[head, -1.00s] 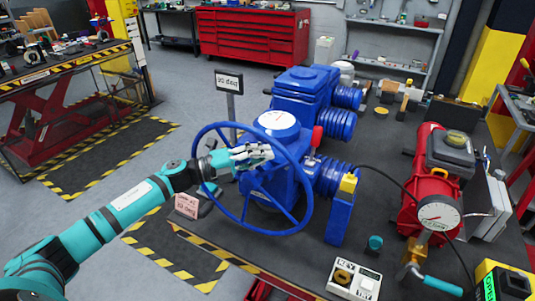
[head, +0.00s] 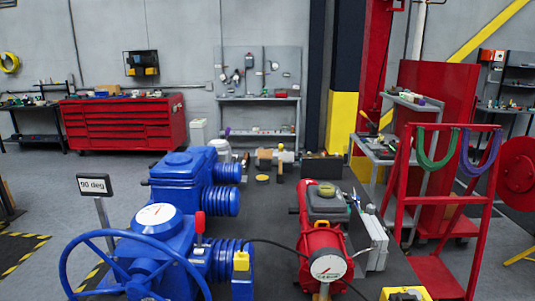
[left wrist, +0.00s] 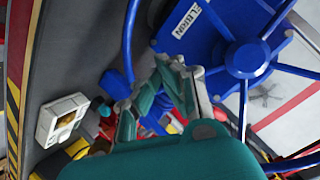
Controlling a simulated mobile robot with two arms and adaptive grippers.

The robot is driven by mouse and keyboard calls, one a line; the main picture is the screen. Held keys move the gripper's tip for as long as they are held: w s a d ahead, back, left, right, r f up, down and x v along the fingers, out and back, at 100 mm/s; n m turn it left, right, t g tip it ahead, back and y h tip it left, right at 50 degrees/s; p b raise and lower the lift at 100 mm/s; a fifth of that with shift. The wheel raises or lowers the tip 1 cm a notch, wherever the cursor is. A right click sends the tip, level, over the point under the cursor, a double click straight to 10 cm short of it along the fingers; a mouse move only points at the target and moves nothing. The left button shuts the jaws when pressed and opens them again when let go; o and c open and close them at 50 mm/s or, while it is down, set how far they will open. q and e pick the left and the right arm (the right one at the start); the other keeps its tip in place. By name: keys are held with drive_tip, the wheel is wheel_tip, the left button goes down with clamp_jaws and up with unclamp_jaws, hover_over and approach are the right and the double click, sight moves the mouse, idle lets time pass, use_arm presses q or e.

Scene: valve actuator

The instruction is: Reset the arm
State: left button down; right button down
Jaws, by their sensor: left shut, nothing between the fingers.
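The blue valve actuator (head: 145,262) stands on the dark bench in the head view, with a white dial (head: 156,216) on top and a red lever (head: 199,223) beside it. Its blue handwheel (head: 68,258) is at the lower left, cut by the frame's bottom edge. My left gripper (left wrist: 170,68) shows only in the left wrist view, shut and empty. It lies in front of the blue handwheel (left wrist: 250,60), between hub and rim in the picture; whether it touches the wheel I cannot tell. My right gripper is in neither view.
A red actuator (head: 322,245) with a gauge stands to the right on the bench. A "90 deg" sign (head: 95,186) stands left of the blue actuator. A red tool cabinet (head: 122,125) is at the back left, and a red rack (head: 440,200) with hoses is at the right.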

use_arm(q)
drive_tip(key=s+d+f+n+g, duration=0.1)
drive_tip(key=s+f+n+g, duration=0.15)
drive_tip(key=s, duration=0.55)
drive_tip(key=s+d+f+n+g, duration=0.1)
drive_tip(key=s+d+f+g, duration=0.1)
drive_tip(key=s+g, duration=0.35)
drive_tip(key=s+d+f+n+g, duration=0.1)
drive_tip(key=s+f+n+g, duration=0.15)
drive_tip(key=s, duration=0.75)
drive_tip(key=s+f+b+x, duration=0.1)
drive_tip(key=s+x, duration=0.2)
drive_tip(key=x, duration=1.1)
drive_tip(key=s+f+b+x, duration=0.1)
drive_tip(key=s+x, duration=0.2)
drive_tip(key=x, duration=1)
drive_tip(key=s+a+f+g+b, duration=0.1)
drive_tip(key=s+a+f+b, duration=0.1)
drive_tip(key=s+f, duration=1.5)
drive_tip(key=shift+s+a+f+m+g, duration=0.4)
drive_tip(key=shift+a+f, duration=0.1)
drive_tip(key=shift+f, duration=0.1)
drive_tip(key=shift+w, duration=0.1)
